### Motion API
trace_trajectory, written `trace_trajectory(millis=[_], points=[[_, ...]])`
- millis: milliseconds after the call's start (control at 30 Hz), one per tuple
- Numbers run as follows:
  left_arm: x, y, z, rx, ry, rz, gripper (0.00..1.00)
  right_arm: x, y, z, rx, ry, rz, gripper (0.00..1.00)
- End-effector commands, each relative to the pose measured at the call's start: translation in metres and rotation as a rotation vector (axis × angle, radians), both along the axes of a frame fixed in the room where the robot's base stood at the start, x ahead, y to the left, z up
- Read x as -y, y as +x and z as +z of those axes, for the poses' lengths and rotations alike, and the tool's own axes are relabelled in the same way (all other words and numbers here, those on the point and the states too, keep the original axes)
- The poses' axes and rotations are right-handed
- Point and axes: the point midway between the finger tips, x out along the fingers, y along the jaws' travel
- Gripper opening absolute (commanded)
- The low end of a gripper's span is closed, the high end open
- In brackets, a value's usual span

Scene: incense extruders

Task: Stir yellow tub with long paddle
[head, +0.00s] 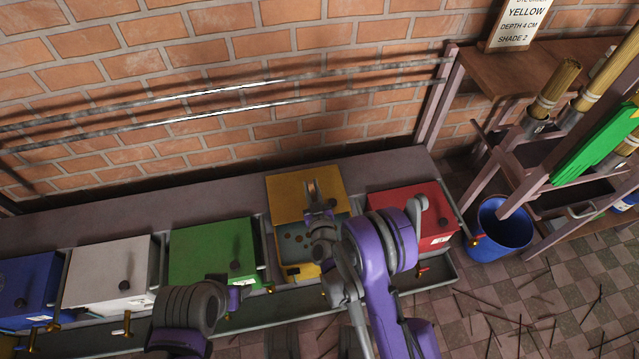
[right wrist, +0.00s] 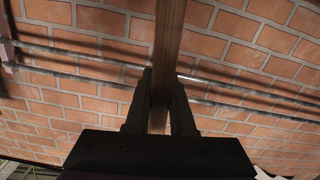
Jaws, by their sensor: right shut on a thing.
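The yellow tub (head: 301,271) stands between the green and red tubs. Its yellow lid (head: 288,190) is swung up at the back, and greyish liquid with several small brown spots shows inside. My right gripper (head: 318,205) is above the yellow tub, partly hidden by my purple arm. In the right wrist view my right gripper (right wrist: 160,105) is shut on a brown wooden shaft (right wrist: 168,40), which appears to be the long paddle. The paddle's lower end is hidden, so I cannot tell whether it is in the liquid. Part of my left arm shows at the lower left; its fingers do not show.
Lidded green (head: 205,250), white (head: 105,270), blue (head: 25,285) and red (head: 405,205) tubs stand in the row. Metal rails (head: 230,95) run along the brick wall. A blue bucket (head: 505,230) and a wooden rack (head: 520,205) stand right. A sign (head: 520,20) reads "YELLOW, DEPTH 4 CM, SHADE 2".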

Motion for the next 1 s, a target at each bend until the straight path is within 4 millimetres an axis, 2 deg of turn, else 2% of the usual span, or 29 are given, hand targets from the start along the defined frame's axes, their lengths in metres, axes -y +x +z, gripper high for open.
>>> trace_trajectory(millis=[33,700,1000], points=[[0.0,0.0,-0.002,0.0,0.0,0.0,0.63,-0.01,-0.002,-0.002,0.0,0.003,0.005,0.0],[0.0,0.002,-0.016,-0.004,0.0,0.0,0.63,-0.099,-0.019,-0.004,-0.003,0.001,0.003,0.0],[0.0,0.002,-0.016,-0.004,0.0,0.0,0.63,-0.105,-0.021,-0.004,-0.003,-0.002,0.001,0.0]])
